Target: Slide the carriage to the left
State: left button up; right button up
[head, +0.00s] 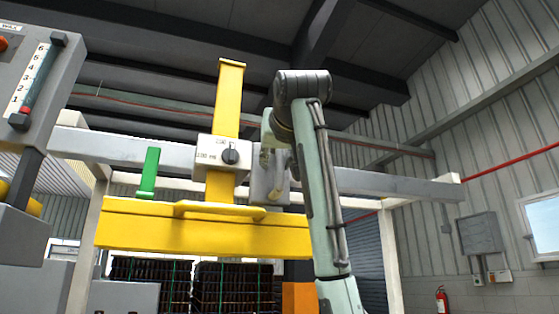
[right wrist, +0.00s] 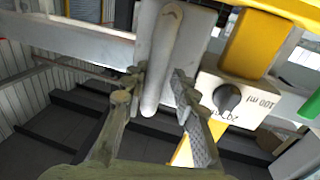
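The carriage, a grey block (head: 268,186), sits on the long grey rail just right of the white dial box (head: 216,158); my right arm partly hides it. In the right wrist view the grey block (right wrist: 204,25) carries a rounded, light grey bar handle (right wrist: 165,60). My right gripper (right wrist: 156,80) is open, its two fingertips on either side of the handle's lower part. A narrow gap seems to show at the right finger; whether either finger touches is unclear. In the head view my right gripper (head: 267,158) is at the block, mostly hidden. My left gripper is not in view.
The grey rail (head: 395,186) runs across the view. A yellow post (head: 229,100) and yellow beam (head: 150,230) stand at the dial box, left of the carriage. A green lever (head: 149,172) stands further left. A scale panel (head: 35,75) is at far left.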

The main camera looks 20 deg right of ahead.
jog(key=shift+o, duration=0.6)
jog(key=shift+d, duration=0.1)
jog(key=shift+s, duration=0.25)
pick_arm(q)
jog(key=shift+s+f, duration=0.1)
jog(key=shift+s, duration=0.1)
pick_arm(e)
jog(key=s+a, duration=0.2)
jog(key=s, duration=0.9)
jog(key=shift+s, duration=0.2)
